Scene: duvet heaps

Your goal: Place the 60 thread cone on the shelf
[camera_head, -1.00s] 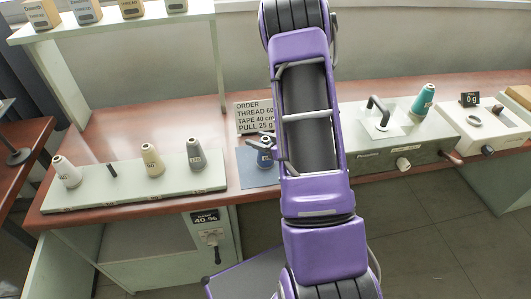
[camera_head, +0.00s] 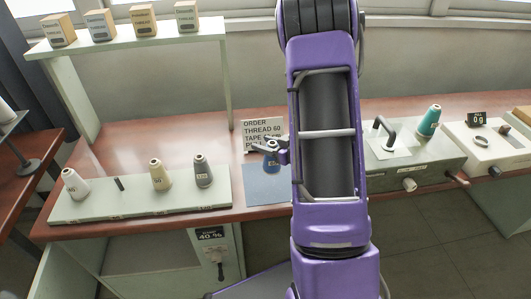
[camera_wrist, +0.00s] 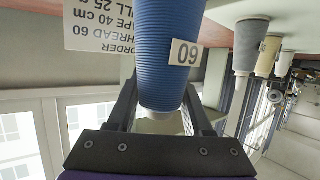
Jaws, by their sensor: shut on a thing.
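The blue thread cone (camera_head: 271,163), labelled 60 in the wrist view (camera_wrist: 168,50), is held by my gripper (camera_head: 270,146). The fingers, also in the wrist view (camera_wrist: 157,112), are shut around its narrow end. The cone is upright, a little above the blue-grey mat (camera_head: 265,188). A pale shelf (camera_head: 140,39) stands at the upper left with several thread boxes on it. Below it, a low pale rack (camera_head: 140,205) holds a white cone (camera_head: 75,185), a bare dark peg (camera_head: 119,184), a cream cone (camera_head: 160,176) and a grey cone (camera_head: 203,171).
An order card (camera_head: 262,131) stands behind the cone, partly hidden by my gripper. A teal cone (camera_head: 428,122) stands on a grey machine (camera_head: 400,160) at the right, beside a scale (camera_head: 490,143). The red-brown bench (camera_head: 180,140) is clear between rack and shelf.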

